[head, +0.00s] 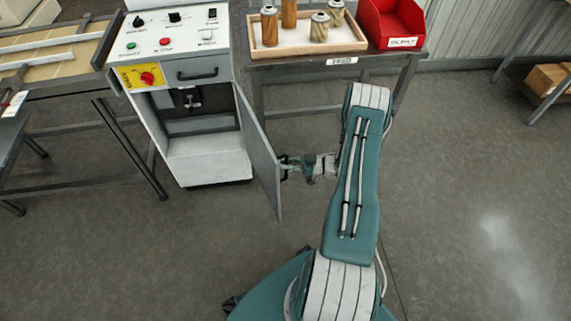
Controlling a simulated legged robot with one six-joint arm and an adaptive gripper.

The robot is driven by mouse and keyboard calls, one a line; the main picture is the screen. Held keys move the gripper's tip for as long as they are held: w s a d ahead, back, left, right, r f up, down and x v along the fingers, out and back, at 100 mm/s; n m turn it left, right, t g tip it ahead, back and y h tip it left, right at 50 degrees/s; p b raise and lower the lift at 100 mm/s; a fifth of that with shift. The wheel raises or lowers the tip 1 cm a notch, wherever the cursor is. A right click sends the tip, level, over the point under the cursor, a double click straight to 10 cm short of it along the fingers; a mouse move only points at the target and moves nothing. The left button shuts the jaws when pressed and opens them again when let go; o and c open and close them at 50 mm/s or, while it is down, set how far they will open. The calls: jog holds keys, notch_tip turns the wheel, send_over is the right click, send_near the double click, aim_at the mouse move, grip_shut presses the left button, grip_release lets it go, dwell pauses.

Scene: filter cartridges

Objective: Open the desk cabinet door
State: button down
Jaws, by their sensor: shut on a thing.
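The desk cabinet (209,163) is a white unit with a sloped control panel, at the upper left of the head view. Its grey door (261,158) stands swung wide open on its right-side hinge, pointing toward me. The inside shows: a dark back and a pale floor. The dark door handle (284,173) is on the right-hand face of the door. My gripper (288,168) reaches it from the right and is shut on the handle. The fingertips are small here and partly hidden by the handle.
A table with a wooden tray (309,51) of filter cartridges and a red bin (391,22) stands to the right of the cabinet. A conveyor-like bench (60,85) is at the left. A shelf with a box (546,79) is far right. The floor (470,190) at right is clear.

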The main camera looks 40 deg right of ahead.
jog(key=c, duration=0.6)
grip_release()
jog(key=shift+w+a, duration=0.1)
jog(key=shift+c, duration=0.2)
jog(key=v, duration=1.2)
